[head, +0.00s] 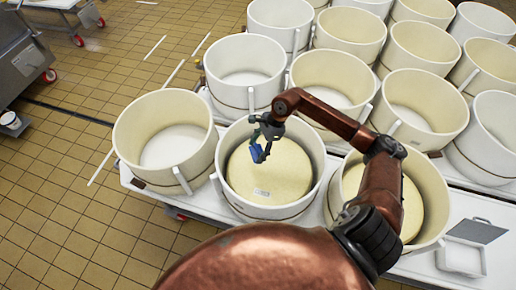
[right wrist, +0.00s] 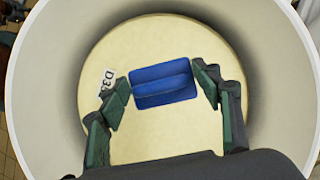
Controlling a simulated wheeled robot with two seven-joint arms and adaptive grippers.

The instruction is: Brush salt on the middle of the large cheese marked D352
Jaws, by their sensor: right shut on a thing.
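The large pale yellow cheese (head: 275,172) lies inside a white round mould (head: 228,190). Its white label (head: 262,193) sits near its front edge; in the right wrist view the label (right wrist: 106,80) reads "D3" and the rest is hidden behind a finger. My right gripper (head: 263,137) reaches down over this cheese and is shut on a blue brush (head: 258,154). In the right wrist view the blue brush (right wrist: 165,84) sits between the green fingertips, over the middle part of the cheese (right wrist: 165,135). I cannot tell whether the brush touches the cheese. My left gripper is not in view.
The mould's high wall (right wrist: 45,85) surrounds the gripper. Another mould with a cheese (head: 411,208) stands to the right, partly behind my arm. An empty-looking mould (head: 130,140) stands to the left, and several more stand behind. A small white tray (head: 461,257) is at the lower right.

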